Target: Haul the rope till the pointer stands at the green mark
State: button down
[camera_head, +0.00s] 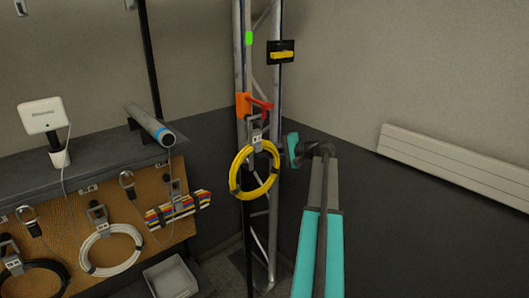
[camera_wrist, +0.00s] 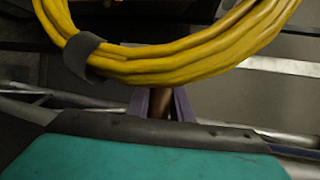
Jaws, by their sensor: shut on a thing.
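The green mark (camera_head: 249,38) is a small bright patch high on the truss upright. An orange block (camera_head: 243,105) with a red arm (camera_head: 262,103) sits on the truss well below it; one of these may be the pointer, but I cannot tell which. My gripper reaches left to the truss, its fingertips hidden behind the yellow coil in the head view. In the wrist view my gripper (camera_wrist: 161,108) is shut on a narrow brown piece (camera_wrist: 160,104), probably the rope. The rest of the rope cannot be made out.
A yellow cable coil (camera_head: 236,176) hangs on the truss, close in front of my gripper; it also crosses the wrist view (camera_wrist: 170,62). A yellow piece on a black bracket (camera_head: 283,55) is higher up. A shelf with hanging coils stands left; a ribbed white panel (camera_head: 455,165) is on the right wall.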

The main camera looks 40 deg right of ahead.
notch_tip(320, 180, down, 19)
jog(key=b, duration=0.8)
jog(key=shift+b, duration=0.35)
jog(key=shift+s, duration=0.1)
jog(key=c, duration=1.6)
grip_release()
jog(key=shift+r, duration=0.1)
jog(key=b+v, duration=0.1)
jog(key=v, duration=1.2)
jog(key=shift+s+d, duration=0.15)
jog(key=shift+s, duration=0.2)
